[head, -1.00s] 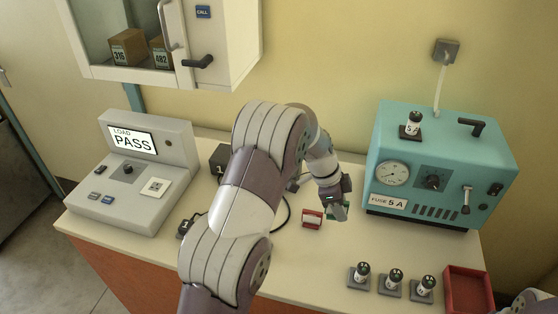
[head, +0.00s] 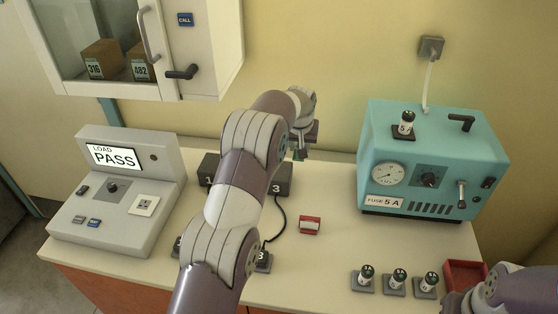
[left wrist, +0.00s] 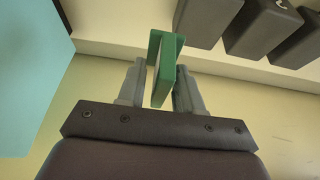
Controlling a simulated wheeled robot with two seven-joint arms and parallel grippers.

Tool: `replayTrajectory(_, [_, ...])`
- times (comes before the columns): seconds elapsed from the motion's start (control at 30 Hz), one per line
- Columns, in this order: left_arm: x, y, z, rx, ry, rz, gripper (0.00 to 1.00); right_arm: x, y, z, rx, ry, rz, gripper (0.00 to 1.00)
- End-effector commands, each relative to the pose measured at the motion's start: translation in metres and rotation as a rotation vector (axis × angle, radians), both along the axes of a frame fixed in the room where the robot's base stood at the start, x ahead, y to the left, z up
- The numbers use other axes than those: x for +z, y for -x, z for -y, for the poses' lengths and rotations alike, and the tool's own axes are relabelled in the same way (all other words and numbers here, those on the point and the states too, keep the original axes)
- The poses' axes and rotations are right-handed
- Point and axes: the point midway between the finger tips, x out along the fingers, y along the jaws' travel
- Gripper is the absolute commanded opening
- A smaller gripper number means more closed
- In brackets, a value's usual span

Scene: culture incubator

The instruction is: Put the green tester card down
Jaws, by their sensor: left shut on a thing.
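The green tester card (left wrist: 162,72) is between the fingers of my left gripper (left wrist: 160,88) in the left wrist view, and the gripper is shut on it. In the head view my left gripper (head: 302,147) is at the back of the bench, above and behind the dark box marked 3 (head: 278,180). Only a sliver of green shows there, and the card's face cannot be read. The card is held clear of the bench. My right gripper is not in view; only part of my right arm shows at the lower right.
A grey tester (head: 128,195) reading PASS is left, a teal fuse unit (head: 432,160) right. Several fuses on dark bases and a red tray (head: 465,274) line the front right. Bench around the red holder is clear.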

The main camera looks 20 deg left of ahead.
Motion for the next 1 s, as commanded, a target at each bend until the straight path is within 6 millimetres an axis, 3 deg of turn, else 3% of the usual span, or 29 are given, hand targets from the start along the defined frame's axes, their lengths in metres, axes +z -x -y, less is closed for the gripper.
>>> replayTrajectory(0.1, [-0.016,0.002,-0.034,0.003,0.001,-0.002,0.06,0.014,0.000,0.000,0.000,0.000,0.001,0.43])
replayTrajectory(0.27, [-0.033,0.003,-0.059,0.000,0.001,0.000,0.06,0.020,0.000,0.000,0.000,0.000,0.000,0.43])
replayTrajectory(0.53, [-0.073,0.004,-0.062,-0.003,0.001,-0.001,0.06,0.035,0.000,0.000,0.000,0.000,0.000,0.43])
replayTrajectory(0.9, [-0.081,0.003,-0.062,-0.003,0.001,0.001,0.06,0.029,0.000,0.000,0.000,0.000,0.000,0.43])
replayTrajectory(0.93, [-0.081,0.003,-0.062,-0.003,0.001,0.001,0.38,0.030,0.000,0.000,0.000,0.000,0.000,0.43])
replayTrajectory(1.0, [-0.080,0.003,-0.062,-0.003,0.001,0.001,0.60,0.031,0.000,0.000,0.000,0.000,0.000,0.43])
